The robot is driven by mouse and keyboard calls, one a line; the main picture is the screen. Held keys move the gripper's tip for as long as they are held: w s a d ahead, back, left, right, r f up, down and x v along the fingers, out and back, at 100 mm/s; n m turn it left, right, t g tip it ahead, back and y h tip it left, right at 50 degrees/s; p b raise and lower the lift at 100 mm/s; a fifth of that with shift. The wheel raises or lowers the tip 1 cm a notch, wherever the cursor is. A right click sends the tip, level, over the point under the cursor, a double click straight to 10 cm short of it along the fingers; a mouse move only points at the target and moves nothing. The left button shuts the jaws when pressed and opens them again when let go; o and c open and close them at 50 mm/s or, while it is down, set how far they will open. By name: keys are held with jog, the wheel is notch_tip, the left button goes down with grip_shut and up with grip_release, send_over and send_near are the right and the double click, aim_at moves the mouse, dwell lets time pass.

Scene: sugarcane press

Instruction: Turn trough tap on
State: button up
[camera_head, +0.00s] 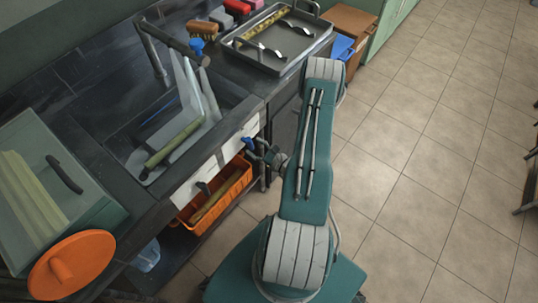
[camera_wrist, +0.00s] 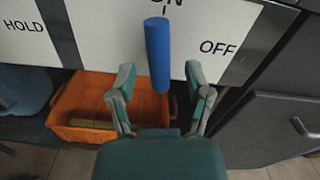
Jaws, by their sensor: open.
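A blue lever handle (camera_wrist: 158,55) stands out from a white panel (camera_wrist: 105,35) marked HOLD at left and OFF at right, with a partly cut-off label ending in N above the lever. In the head view a small blue handle (camera_head: 248,141) shows on the counter front beside my gripper (camera_head: 268,156). In the wrist view my gripper (camera_wrist: 159,82) is open, one finger on each side of the lever's lower end, with visible gaps; contact cannot be told. Another blue-handled tap (camera_head: 197,46) stands at the sink's far edge.
An orange crate (camera_head: 233,186) sits under the counter, below the panel; it also shows in the wrist view (camera_wrist: 75,127). A metal tray (camera_head: 285,62) is on the counter. Tiled floor (camera_head: 420,150) at right is mostly clear.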

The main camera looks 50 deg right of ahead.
jog(key=s, duration=0.9)
jog(key=shift+d, duration=0.35)
jog(key=shift+w, duration=0.1)
